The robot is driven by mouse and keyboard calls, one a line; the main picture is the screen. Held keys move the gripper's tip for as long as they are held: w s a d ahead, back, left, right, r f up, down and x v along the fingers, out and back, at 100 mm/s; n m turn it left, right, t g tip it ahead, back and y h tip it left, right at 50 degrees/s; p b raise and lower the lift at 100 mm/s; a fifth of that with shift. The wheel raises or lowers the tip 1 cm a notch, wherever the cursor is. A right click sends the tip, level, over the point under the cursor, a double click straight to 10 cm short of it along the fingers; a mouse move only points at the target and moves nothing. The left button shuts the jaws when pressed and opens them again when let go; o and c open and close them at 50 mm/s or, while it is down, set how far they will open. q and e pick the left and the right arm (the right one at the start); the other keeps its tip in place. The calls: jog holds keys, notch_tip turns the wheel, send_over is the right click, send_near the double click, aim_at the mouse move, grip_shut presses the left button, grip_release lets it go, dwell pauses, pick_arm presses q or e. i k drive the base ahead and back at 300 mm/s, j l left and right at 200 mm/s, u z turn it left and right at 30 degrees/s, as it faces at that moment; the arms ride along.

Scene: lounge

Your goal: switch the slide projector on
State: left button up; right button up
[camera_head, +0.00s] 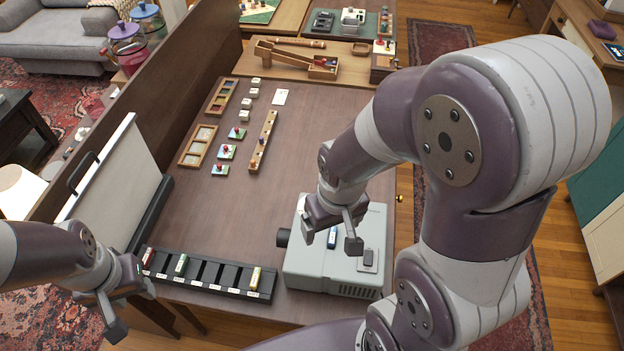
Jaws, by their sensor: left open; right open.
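The slide projector (305,268) is a light grey box at the front right of the brown table, with a dark lens on its left side. My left gripper (132,308) is open and empty at the table's front left edge.
A black slide rack (208,284) with several slots and a few coloured slides lies left of the projector. A white screen (118,180) stands at the left edge. Small wooden trays (197,146) and pegged pieces are farther back. The table's middle is clear.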

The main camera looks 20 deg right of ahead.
aim_at(369, 255)
jog(key=z, duration=1.5)
